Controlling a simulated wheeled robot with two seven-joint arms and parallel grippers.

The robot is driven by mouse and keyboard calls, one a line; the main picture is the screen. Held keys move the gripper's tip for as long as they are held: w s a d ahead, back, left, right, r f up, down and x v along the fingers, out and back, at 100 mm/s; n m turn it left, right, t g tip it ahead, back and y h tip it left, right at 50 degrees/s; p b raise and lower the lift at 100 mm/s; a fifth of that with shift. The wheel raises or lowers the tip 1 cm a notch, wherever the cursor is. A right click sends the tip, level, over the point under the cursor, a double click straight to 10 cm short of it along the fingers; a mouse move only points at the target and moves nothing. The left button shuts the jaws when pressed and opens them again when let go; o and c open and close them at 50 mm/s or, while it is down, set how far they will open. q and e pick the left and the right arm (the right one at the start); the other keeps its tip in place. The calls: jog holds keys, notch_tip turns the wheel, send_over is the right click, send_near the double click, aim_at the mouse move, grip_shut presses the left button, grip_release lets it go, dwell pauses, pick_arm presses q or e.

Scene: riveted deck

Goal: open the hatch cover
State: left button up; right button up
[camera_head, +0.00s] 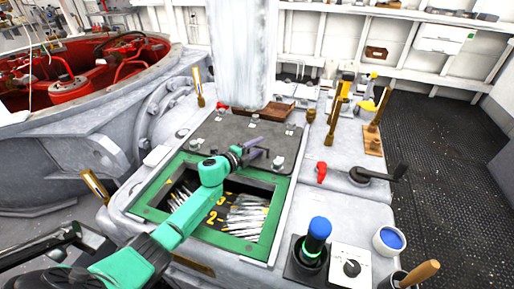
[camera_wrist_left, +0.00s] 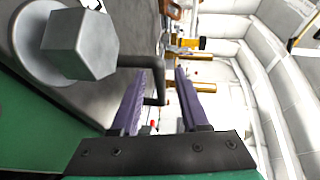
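The hatch cover is a dark grey flat plate (camera_head: 219,131) with bolt heads, lying just behind a green-framed opening (camera_head: 148,213). The opening is uncovered; yellow numbers and pale metal strips show inside. My left arm reaches across the opening. My left gripper (camera_head: 256,150) is over the near right part of the plate. In the left wrist view, its two purple fingers (camera_wrist_left: 158,98) are apart. A black bent handle (camera_wrist_left: 157,72) shows between them, close to the left finger; I cannot tell if they touch. A large hex bolt (camera_wrist_left: 80,43) is beside it. My right gripper is out of view.
A thick white column (camera_head: 242,50) stands behind the plate. To the right are brass posts (camera_head: 338,105), a black lever (camera_head: 375,175), a blue-topped knob (camera_head: 318,232) and a cup of blue (camera_head: 389,240). A red-lined round hatch (camera_head: 80,75) is at left.

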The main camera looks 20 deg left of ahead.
pick_arm(q)
jog(key=shift+s, duration=0.15)
jog(key=shift+s+a, duration=0.15)
jog(key=shift+s, duration=0.15)
jog(key=p+v, duration=0.1)
jog(key=v, duration=1.2)
jog(key=shift+s, duration=0.35)
